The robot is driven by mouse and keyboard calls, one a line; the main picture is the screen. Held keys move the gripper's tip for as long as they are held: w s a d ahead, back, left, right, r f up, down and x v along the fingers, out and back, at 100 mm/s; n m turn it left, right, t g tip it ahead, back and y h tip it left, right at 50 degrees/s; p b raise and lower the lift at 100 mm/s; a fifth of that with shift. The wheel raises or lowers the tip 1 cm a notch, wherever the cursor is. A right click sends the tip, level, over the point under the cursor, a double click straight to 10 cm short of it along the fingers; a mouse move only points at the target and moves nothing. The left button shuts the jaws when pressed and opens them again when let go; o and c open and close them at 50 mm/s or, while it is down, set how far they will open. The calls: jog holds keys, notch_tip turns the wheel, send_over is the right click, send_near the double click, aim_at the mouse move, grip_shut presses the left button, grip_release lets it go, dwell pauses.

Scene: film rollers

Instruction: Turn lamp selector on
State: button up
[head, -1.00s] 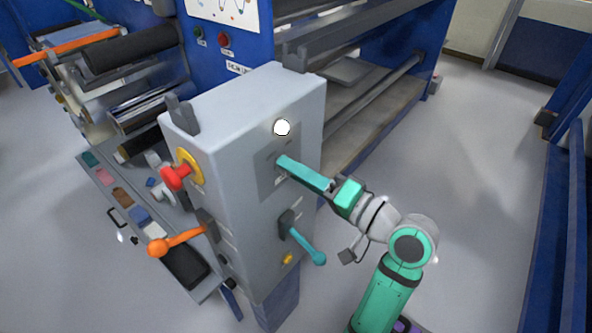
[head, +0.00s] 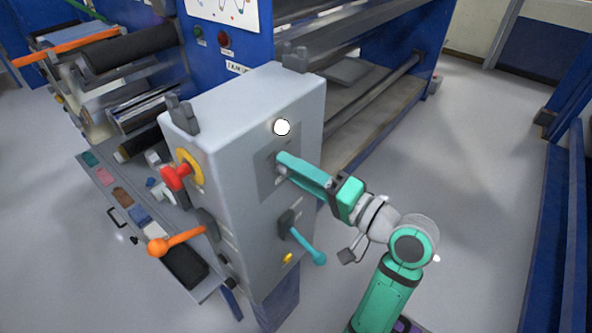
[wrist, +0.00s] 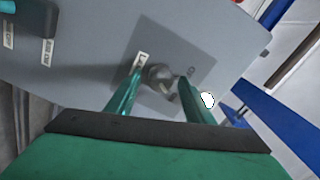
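The lamp selector is a small grey metal knob (wrist: 160,76) on a darker square plate on the front of the grey control box (head: 246,91). In the wrist view the knob lies between the two teal fingertips of my gripper (wrist: 160,78). The fingers are apart, one on each side of the knob; whether either touches it I cannot tell. In the head view my gripper (head: 279,166) reaches the plate from the right, and its fingers hide most of the knob. A round white lamp (head: 282,127) sits just above the plate, and it also shows in the wrist view (wrist: 208,99).
A teal-handled lever (head: 309,247) is below my gripper on the same face. A red knob (head: 176,178) and an orange-handled lever (head: 176,242) are on the left face. Rollers (head: 132,48) stand behind. The floor to the right is clear.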

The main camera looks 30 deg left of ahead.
jog(key=s+d, duration=0.1)
jog(key=d, duration=0.9)
jog(key=shift+s+d, duration=0.25)
jog(key=shift+d, duration=0.15)
jog(key=shift+f, duration=0.1)
